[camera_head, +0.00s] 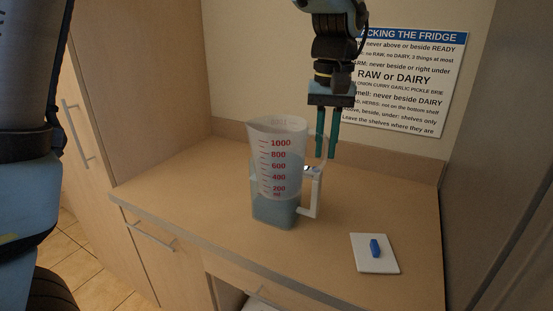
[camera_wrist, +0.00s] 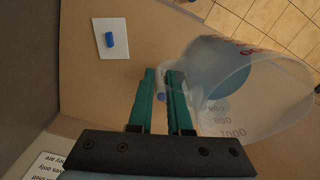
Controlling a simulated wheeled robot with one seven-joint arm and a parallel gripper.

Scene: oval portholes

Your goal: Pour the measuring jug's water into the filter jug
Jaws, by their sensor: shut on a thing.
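The measuring jug (camera_head: 277,150) is clear with red markings and looks close to upright. In the wrist view it (camera_wrist: 245,95) is at the right, with its open mouth towards the camera and bluish water inside. My gripper (camera_head: 325,155) points down at the jug's right and is shut on its thin clear handle, which also shows between the fingers (camera_wrist: 162,90) in the wrist view. The filter jug, with a white handle (camera_head: 315,195) and bluish lower body (camera_head: 275,213), stands on the counter, mostly overlapped by the measuring jug. I cannot tell its water level.
A white board (camera_head: 368,262) with a small blue object (camera_head: 375,248) on it lies on the counter (camera_head: 200,190) at the right front. A printed sign (camera_head: 405,85) hangs on the back wall. The counter left of the jugs is clear. A tall grey panel bounds the right side.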

